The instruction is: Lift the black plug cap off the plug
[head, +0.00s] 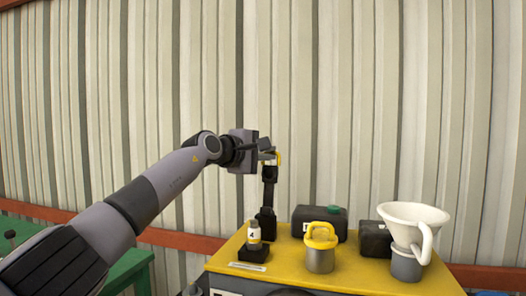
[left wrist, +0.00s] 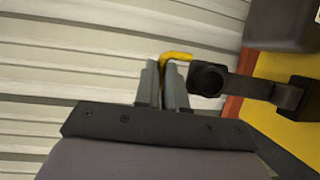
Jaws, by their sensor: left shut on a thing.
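My left gripper (head: 268,152) is shut on a bent yellow handle (left wrist: 176,56), which sits between its fingers in the left wrist view. The handle joins a black plug cap (left wrist: 208,79), whose dark shaft (head: 269,174) hangs below the gripper in the head view. The shaft runs down to a black base (head: 266,222) on the yellow top (head: 225,258). The plug itself is hidden, and I cannot tell whether the cap is still seated on it. My right gripper is not in view.
A yellow-handled grey can (head: 320,259), a black canister (head: 311,215) and a white funnel (head: 408,214) stand to the right. A corrugated wall is behind. A green table (head: 125,268) is at left.

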